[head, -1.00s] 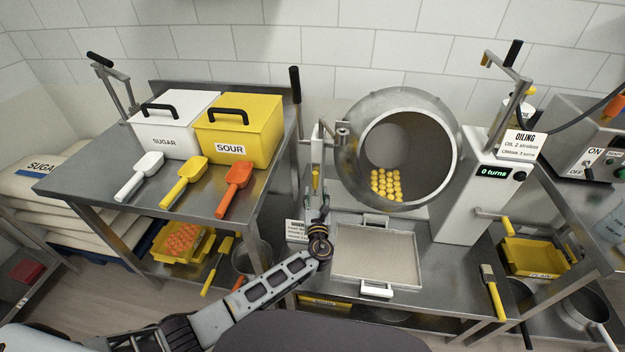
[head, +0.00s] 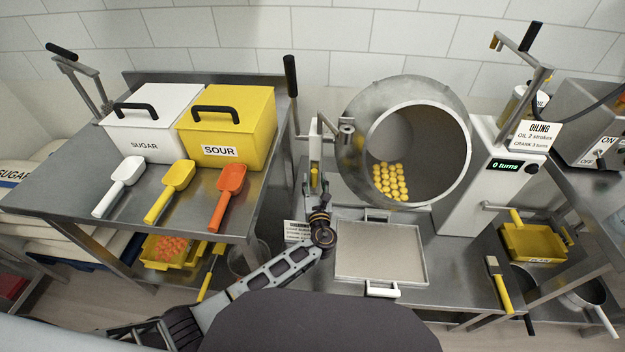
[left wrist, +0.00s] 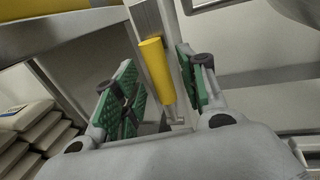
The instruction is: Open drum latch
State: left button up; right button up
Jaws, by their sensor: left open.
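The steel drum (head: 440,112) stands tilted, its round mouth facing me, with yellow gummies (head: 389,181) inside. Left of it, a post carries the latch, a small lever with a yellow handle (head: 314,180). My left gripper (head: 319,200) is just below and in front of this handle, partly hidden by its own wrist. In the left wrist view, my left gripper (left wrist: 158,82) is open, its green pads on either side of the yellow handle (left wrist: 156,68). Gaps show beside the handle; I cannot tell how deep it sits between the pads. My right gripper is not in view.
A tray (head: 380,255) lies below the drum. The white crank unit (head: 478,185) stands right of it. On the left table are a white SUGAR bin (head: 145,140), a yellow SOUR bin (head: 228,125) and three scoops. A tall black-handled lever (head: 291,80) rises near the post.

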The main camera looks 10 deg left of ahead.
pick_arm(q)
jog(key=shift+c, duration=0.3)
grip_shut()
dwell(0.6)
